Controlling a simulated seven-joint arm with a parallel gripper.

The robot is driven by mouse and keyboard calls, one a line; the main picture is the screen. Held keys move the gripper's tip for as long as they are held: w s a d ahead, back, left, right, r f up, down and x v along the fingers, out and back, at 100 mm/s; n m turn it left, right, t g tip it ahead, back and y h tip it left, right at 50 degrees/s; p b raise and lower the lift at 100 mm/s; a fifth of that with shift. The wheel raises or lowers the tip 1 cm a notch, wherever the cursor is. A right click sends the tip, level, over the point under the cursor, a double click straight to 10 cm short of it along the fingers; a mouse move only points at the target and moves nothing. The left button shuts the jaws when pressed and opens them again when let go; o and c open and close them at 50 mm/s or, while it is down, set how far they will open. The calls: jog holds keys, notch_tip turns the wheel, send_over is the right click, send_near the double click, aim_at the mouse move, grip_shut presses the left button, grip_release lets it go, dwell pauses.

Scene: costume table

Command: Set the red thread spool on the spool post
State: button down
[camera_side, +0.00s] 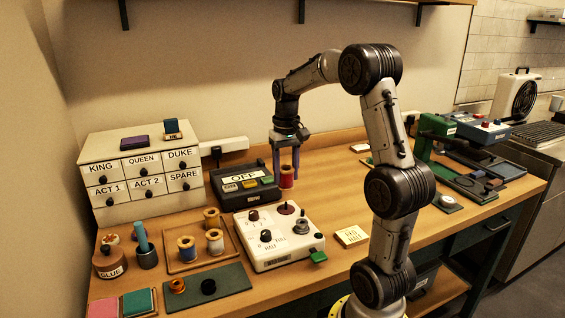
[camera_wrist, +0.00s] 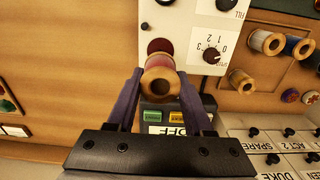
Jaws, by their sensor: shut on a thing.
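The red thread spool (camera_side: 287,178), with pale wooden ends, is held upright between the fingers of my gripper (camera_side: 286,172). In the wrist view the spool (camera_wrist: 160,84) shows its end and hole toward the camera, between the two purple-grey fingers of the gripper (camera_wrist: 160,76). The spool is in the air, behind and above the white control box (camera_side: 262,252). The disc also shows just beyond the spool in the wrist view (camera_wrist: 160,46).
A dark device with an OFF label (camera_side: 240,192) stands left of the spool. A wooden tray (camera_side: 183,266) with several spools lies left of the white box. A labelled drawer cabinet (camera_side: 140,165) is at the back left. Bare table lies right of the box, around a cream card (camera_side: 351,236).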

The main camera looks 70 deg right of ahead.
jog(key=shift+f, duration=3.05)
jog(key=shift+f, duration=0.6)
jog(key=c, duration=0.6)
grip_release()
notch_tip(320, 180, up, 11)
jog(key=shift+r, duration=0.1)
